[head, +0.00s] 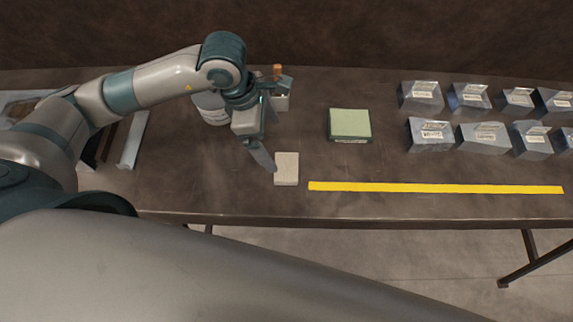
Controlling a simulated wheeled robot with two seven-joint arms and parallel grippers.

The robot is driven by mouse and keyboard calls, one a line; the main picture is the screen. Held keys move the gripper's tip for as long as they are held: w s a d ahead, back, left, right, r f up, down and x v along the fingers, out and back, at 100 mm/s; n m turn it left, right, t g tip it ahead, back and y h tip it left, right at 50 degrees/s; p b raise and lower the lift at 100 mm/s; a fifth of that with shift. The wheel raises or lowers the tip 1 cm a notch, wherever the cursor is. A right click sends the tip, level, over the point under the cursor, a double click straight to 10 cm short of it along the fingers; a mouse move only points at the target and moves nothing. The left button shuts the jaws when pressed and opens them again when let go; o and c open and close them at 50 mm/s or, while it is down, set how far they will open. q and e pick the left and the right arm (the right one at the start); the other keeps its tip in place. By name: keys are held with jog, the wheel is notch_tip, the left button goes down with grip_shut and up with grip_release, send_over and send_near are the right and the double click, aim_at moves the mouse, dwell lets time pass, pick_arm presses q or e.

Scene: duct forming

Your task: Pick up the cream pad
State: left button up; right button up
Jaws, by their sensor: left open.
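The cream pad (286,169) is a small pale block lying on the brown table near its front edge, left of the yellow strip. My left gripper (271,146) is open, just above and to the left of the pad. One finger points down at the pad's left edge; I cannot tell whether it touches. The pad is not between the fingers, and most of its top is visible. My right gripper is not in view.
A green pad stack (350,123) lies right of the cream pad. A yellow strip (436,187) runs along the front of the table (240,195). Several shiny metal duct pieces (431,133) stand at the right. A white container (210,108) is partly hidden behind my left arm.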

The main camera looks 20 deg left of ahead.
pick_arm(q)
jog(key=p, duration=0.2)
send_over(286, 166)
jog(key=a, duration=0.2)
jog(key=x, duration=0.4)
jog(key=a+x, duration=0.1)
jog(key=x, duration=0.1)
jog(key=shift+s+a+f, duration=0.15)
jog(key=shift+s+f, duration=0.05)
jog(key=shift+s, duration=0.15)
jog(key=shift+f, duration=0.3)
jog(key=shift+p+x, duration=0.9)
jog(key=shift+p, duration=0.2)
jog(key=shift+p+x, duration=0.5)
jog(key=shift+x, duration=0.55)
jog(key=shift+s+d+f, duration=0.15)
jog(key=shift+d+f, duration=0.05)
jog(key=shift+f, duration=0.5)
jog(key=c, duration=1.2)
